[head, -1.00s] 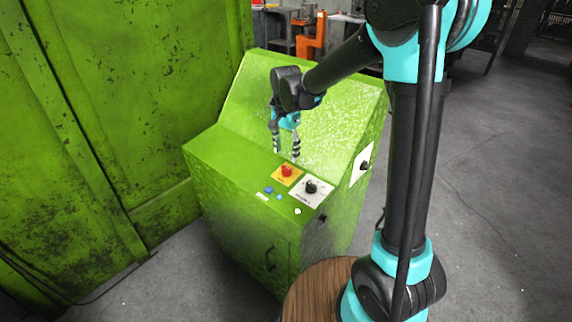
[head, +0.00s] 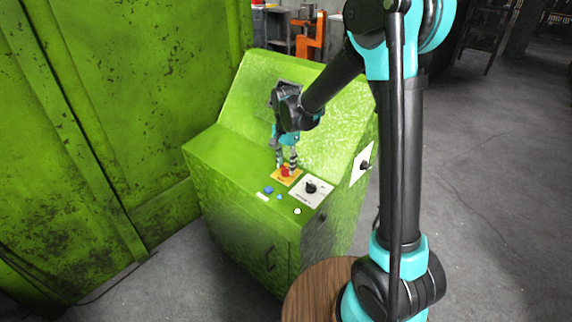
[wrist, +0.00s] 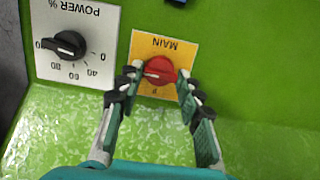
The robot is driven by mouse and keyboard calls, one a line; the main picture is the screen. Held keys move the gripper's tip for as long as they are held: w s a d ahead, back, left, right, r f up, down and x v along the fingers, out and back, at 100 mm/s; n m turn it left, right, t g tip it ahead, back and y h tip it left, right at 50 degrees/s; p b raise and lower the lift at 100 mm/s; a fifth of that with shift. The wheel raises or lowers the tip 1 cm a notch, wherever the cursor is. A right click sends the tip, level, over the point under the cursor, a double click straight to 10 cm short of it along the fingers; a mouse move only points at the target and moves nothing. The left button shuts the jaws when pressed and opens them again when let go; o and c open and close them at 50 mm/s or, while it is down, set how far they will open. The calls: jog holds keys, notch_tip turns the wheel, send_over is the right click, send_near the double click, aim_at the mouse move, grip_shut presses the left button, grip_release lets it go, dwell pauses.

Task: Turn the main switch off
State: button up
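The main switch is a red rotary knob (wrist: 160,70) on a yellow plate (wrist: 178,50) marked MAIN, seen upside down in the wrist view. In the head view the red knob (head: 285,171) sits on the sloped green console (head: 235,170). My gripper (wrist: 159,82) is open, with one finger on each side of the knob. In the head view my gripper (head: 286,164) is right at the knob from behind and above. I cannot tell whether the fingertips touch it.
A black POWER % dial (wrist: 70,45) on a white plate is beside the main switch. A blue button (head: 268,189) and a white button (head: 297,211) sit lower on the console. A white plate with a black knob (head: 365,165) is on the console's right side.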

jog(key=c, duration=0.5)
jog(key=shift+o, duration=0.2)
jog(key=shift+n, duration=0.3)
jog(key=n, duration=0.3)
jog(key=shift+a+h, duration=0.1)
jog(key=shift+h, duration=0.2)
jog(key=n, duration=0.5)
jog(key=shift+a+h, duration=0.1)
jog(key=shift+h, duration=0.3)
jog(key=n, duration=0.4)
jog(key=shift+n+h, duration=0.3)
jog(key=shift+a+n+h, duration=0.1)
jog(key=shift+n+h, duration=0.2)
jog(key=shift+n, duration=1.9)
